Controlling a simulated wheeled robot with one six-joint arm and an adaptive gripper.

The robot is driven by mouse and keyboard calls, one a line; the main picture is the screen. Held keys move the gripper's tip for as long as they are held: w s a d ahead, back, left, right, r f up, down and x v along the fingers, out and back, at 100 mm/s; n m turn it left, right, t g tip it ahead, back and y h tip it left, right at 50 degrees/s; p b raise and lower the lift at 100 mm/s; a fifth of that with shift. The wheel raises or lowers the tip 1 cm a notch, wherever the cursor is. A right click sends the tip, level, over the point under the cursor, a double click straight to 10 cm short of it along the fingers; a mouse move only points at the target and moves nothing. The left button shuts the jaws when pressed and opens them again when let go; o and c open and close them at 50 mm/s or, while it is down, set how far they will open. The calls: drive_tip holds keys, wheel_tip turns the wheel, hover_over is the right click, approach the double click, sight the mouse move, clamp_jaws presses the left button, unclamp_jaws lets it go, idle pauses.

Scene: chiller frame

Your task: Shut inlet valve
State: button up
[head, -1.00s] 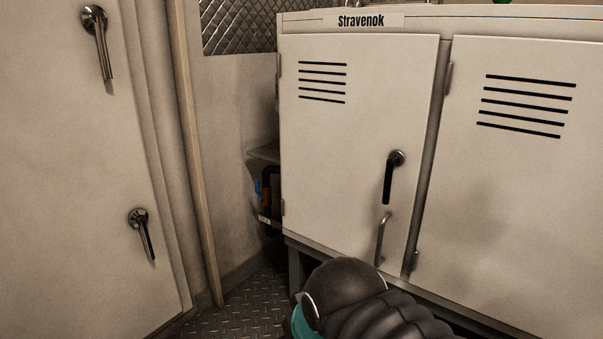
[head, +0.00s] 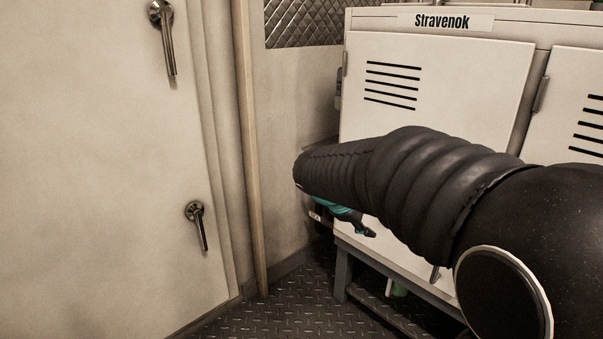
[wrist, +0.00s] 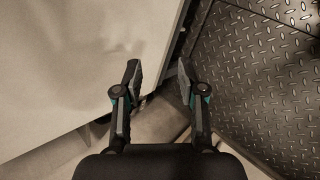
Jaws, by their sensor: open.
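No inlet valve can be made out in either current view. My gripper (wrist: 158,75) is open and empty in the wrist view, its two dark fingers apart. Its fingertips are close to a pale panel (wrist: 60,60) on the left, with the floor behind and to the right. In the head view, only a little of my gripper (head: 364,229) shows below my black arm, in front of the lower left of the Stravenok cabinet (head: 450,70). My arm hides the cabinet's door handles and most of its left side.
A pale door (head: 100,150) with an upper handle (head: 165,40) and a lower handle (head: 197,225) stands on the left. Diamond-plate floor (head: 290,310) lies clear between it and the cabinet's grey stand (head: 341,270). A small green and white item (head: 398,290) shows under the cabinet.

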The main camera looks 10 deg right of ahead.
drive_tip(key=w+a+f+n+t+h+p, duration=0.1)
drive_tip(key=w+a+f+n+t+h, duration=0.2)
drive_tip(key=w, duration=0.7)
drive_tip(key=w+a+n+h+p, duration=0.1)
drive_tip(key=w+a+n+p, duration=0.1)
drive_tip(key=w+n, duration=0.65)
drive_tip(key=w+a+f+n+t+p, duration=0.1)
drive_tip(key=w+a+f+n+t, duration=0.3)
drive_tip(key=w, duration=0.3)
drive_tip(key=w+a+f+n+t+p, duration=0.1)
drive_tip(key=w+a+f+n+t, duration=0.1)
drive_tip(key=w+a+f, duration=0.35)
drive_tip(key=shift+m+h, duration=0.25)
drive_tip(key=shift+h, duration=0.05)
drive_tip(key=x, duration=0.4)
drive_tip(key=r+x, duration=0.1)
drive_tip(key=x, duration=0.4)
drive_tip(key=w+a+x, duration=0.1)
drive_tip(key=x, duration=0.3)
drive_tip(key=shift+w+r, duration=0.25)
drive_tip(key=shift+r, duration=0.1)
clamp_jaws()
